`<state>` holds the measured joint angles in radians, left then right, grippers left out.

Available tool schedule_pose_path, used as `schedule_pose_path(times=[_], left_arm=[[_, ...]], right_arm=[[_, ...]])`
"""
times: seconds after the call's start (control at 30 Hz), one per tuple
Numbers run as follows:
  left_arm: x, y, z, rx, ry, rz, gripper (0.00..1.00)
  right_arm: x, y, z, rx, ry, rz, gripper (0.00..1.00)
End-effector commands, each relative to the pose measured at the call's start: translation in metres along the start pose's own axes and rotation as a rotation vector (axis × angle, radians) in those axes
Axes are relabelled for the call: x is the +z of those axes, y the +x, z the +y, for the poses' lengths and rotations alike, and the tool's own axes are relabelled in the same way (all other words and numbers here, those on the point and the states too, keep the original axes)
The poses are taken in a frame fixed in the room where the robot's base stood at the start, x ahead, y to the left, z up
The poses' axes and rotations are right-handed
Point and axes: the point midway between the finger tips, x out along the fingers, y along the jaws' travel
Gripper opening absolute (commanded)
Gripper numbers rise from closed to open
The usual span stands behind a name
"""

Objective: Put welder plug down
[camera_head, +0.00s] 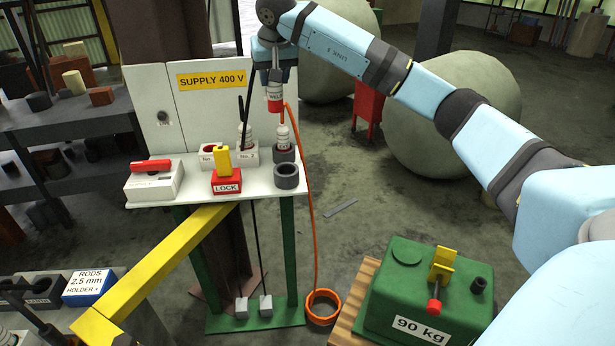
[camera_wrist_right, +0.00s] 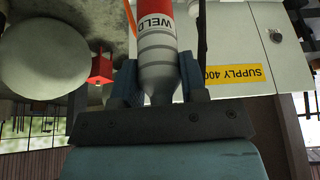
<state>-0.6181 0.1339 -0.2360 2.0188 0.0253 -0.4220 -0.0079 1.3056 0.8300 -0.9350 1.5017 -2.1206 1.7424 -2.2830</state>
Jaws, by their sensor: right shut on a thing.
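The welder plug (camera_head: 275,92), with a red part, a white label reading "WELD" and a pale ringed body, is in my right gripper (camera_head: 274,72) above the shelf. In the right wrist view the fingers of my right gripper (camera_wrist_right: 158,85) are shut around the ringed grey body of the welder plug (camera_wrist_right: 157,50). A similar pale ringed piece (camera_head: 283,136) stands in a dark grey holder (camera_head: 285,154) below the held plug. An empty-looking grey ring holder (camera_head: 287,178) sits in front of it. My left gripper is not in view.
The white shelf (camera_head: 230,191) bears a red-handled switch box (camera_head: 152,180), a yellow and red lock (camera_head: 226,183) and a No. 2 socket (camera_head: 246,154). An orange cable (camera_head: 309,190) hangs to an orange ring (camera_head: 323,307). A green 90 kg block (camera_head: 395,295) stands lower right.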

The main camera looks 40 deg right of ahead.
Motion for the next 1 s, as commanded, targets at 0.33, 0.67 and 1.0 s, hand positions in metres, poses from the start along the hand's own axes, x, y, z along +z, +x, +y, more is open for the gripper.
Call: schedule_pose_path(times=[0.33,0.67,1.0], left_arm=[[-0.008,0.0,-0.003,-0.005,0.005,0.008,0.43],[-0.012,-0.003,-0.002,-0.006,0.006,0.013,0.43],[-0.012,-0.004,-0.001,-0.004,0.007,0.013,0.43]], right_arm=[[0.021,0.036,0.01,-0.012,-0.033,-0.005,0.1],[0.054,0.115,0.01,-0.013,-0.032,-0.005,0.1],[0.066,0.146,0.009,-0.014,-0.031,0.0,0.1]])
